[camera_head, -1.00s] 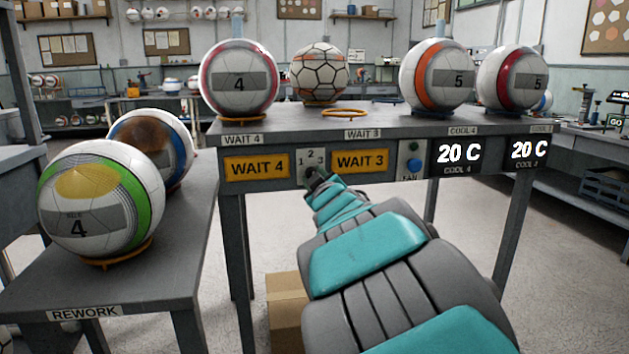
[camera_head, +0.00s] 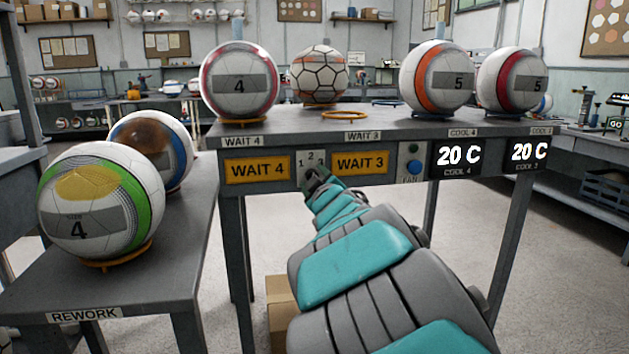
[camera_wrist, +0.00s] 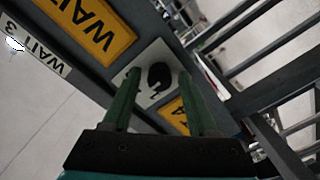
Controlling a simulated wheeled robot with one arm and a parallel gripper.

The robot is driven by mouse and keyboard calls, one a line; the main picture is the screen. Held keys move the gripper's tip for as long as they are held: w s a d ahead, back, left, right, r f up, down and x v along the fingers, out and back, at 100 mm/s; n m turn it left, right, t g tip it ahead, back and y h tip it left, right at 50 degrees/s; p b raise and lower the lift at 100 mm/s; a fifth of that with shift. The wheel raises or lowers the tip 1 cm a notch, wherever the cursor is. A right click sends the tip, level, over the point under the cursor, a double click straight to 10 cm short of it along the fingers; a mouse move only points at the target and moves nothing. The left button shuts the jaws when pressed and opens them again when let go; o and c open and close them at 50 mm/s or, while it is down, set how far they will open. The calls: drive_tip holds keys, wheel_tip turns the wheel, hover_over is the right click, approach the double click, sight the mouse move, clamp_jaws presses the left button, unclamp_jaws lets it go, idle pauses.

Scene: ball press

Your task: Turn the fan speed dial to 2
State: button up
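The fan speed dial (camera_wrist: 159,76) is a black round knob on a pale plate (camera_wrist: 145,68), seen in the wrist view between my two green fingers. In the head view the plate (camera_head: 301,160) shows the numbers 1, 2 and 3 between the WAIT 4 and WAIT 3 signs. The knob there is hidden behind my gripper (camera_head: 314,174). In the wrist view my gripper (camera_wrist: 158,80) is open, with a finger on either side of the knob and a visible gap to each. I cannot tell which number the dial points to.
Several balls stand on rings on the grey bench (camera_head: 390,122) above the panel. A FAN box with a blue button (camera_head: 414,166) and two 20 C displays (camera_head: 459,156) are to the right. The rework table (camera_head: 150,265) with two balls is at left.

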drive_tip(key=shift+o, duration=0.4)
drive_tip(key=shift+s, duration=0.15)
drive_tip(key=v, duration=0.7)
drive_tip(key=shift+s, duration=0.25)
drive_tip(key=shift+d, duration=0.2)
